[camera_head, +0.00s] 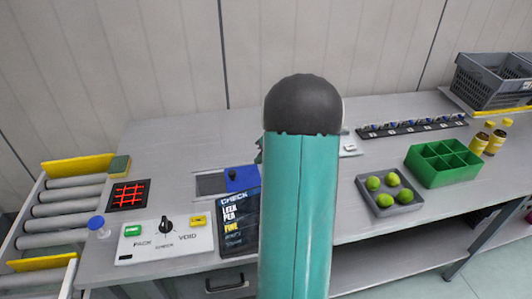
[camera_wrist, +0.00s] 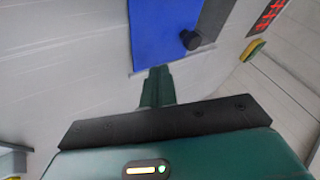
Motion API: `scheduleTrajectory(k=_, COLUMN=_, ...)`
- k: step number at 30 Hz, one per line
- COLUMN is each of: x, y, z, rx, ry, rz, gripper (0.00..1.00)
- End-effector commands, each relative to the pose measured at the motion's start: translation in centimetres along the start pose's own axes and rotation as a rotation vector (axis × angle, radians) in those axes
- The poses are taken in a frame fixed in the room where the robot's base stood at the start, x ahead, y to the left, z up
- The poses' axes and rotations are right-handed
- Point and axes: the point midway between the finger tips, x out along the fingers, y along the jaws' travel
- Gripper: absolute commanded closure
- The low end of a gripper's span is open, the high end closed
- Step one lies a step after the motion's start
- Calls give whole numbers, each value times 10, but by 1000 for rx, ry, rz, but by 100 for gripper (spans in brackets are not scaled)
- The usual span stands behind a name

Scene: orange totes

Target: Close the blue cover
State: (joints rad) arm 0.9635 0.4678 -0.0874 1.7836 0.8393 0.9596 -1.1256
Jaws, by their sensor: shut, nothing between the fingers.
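The blue cover (camera_head: 243,180) lies on the grey table just left of my arm in the head view, with a dark rectangular area (camera_head: 210,184) beside it on the left. A small black knob (camera_head: 232,174) sits on the cover. In the wrist view the blue cover (camera_wrist: 158,35) is at the top, with its black knob (camera_wrist: 190,40) near its right edge. My gripper (camera_wrist: 160,70) is shut and empty, its fingertips by the cover's near edge; I cannot tell whether they touch. In the head view my arm mostly hides the gripper.
A tilted dark screen (camera_head: 238,222) stands in front of the cover. A panel with a dial (camera_head: 166,225) is to the left. A tray of limes (camera_head: 375,205) and a green divided box (camera_head: 442,163) are to the right. A roller conveyor (camera_head: 60,210) is at far left.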

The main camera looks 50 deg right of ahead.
Motion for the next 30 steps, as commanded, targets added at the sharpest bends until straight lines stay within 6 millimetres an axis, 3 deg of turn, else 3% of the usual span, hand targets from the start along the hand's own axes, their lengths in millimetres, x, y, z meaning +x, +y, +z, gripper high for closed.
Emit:
scheduleTrajectory(k=6, x=46, y=0, z=0, rx=-1, ry=-4, rz=-2, gripper=100)
scheduleTrajectory(k=12, x=57, y=-27, z=-1, rx=-2, ry=0, rz=0, gripper=100)
scheduleTrajectory(k=26, x=61, y=-34, z=-1, rx=0, ry=0, rz=1, gripper=100)
scheduleTrajectory(k=30, x=68, y=-46, z=-3, rx=-4, ry=-2, rz=-1, gripper=100)
